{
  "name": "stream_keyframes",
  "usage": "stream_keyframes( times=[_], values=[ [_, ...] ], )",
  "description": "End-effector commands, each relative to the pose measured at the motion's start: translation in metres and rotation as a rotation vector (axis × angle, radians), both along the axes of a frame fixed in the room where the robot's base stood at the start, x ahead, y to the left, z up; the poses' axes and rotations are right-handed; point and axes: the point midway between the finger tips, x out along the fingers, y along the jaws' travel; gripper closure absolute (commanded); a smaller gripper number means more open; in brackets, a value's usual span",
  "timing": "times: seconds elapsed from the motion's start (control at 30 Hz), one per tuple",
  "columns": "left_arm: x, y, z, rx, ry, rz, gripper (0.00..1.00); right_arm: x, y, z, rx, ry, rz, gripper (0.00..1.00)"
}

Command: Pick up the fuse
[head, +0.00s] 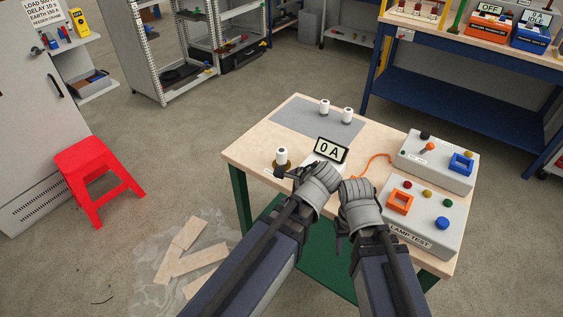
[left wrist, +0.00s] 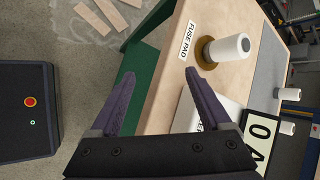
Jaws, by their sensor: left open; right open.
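A white cylindrical fuse (head: 281,156) stands upright on a round brass-coloured pad (head: 275,166) at the left of the bench. In the left wrist view the fuse (left wrist: 226,49) and pad (left wrist: 204,55) show beside a "FUSE PAD" label. Two similar white cylinders (head: 324,107) (head: 347,115) stand on a grey mat (head: 300,117). My left gripper (head: 286,173) is open and empty, close to the fuse. In the left wrist view the fuse is outside the left gripper's fingers (left wrist: 160,75), beyond the right fingertip. My right gripper (head: 341,235) is near the bench's front edge; its fingers are partly hidden.
A "0 A" display (head: 331,150) stands just right of the left gripper. Two grey control boxes (head: 437,160) (head: 410,213) with buttons fill the bench's right side, with an orange cable (head: 377,160) nearby. A red stool (head: 95,170) and loose boards (head: 190,245) are on the floor.

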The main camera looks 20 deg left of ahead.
Motion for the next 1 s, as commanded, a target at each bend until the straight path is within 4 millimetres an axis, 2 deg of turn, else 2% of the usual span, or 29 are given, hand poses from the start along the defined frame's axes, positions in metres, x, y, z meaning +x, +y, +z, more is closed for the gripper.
stream_keyframes(
  times=[0.03, 0.2, 0.43, 0.7, 1.0],
  values=[
    [0.015, 0.006, 0.001, 0.104, 0.007, -0.106, 0.19, 0.0, 0.0, -0.01, 0.0, 0.0, 0.0, 0.5],
    [0.053, 0.021, 0.024, 0.454, 0.068, -0.416, 0.19, 0.0, 0.0, -0.022, 0.0, 0.0, 0.0, 0.5],
    [0.08, 0.027, 0.047, 0.781, 0.164, -0.645, 0.19, 0.0, 0.0, -0.031, 0.0, 0.0, 0.0, 0.5],
    [0.086, 0.027, 0.055, 0.874, 0.2, -0.704, 0.19, 0.0, 0.0, -0.033, 0.0, 0.0, 0.0, 0.5],
    [0.104, 0.041, 0.043, 0.871, 0.201, -0.701, 0.19, 0.0, 0.0, -0.044, 0.0, 0.0, 0.0, 0.5]
  ],
)
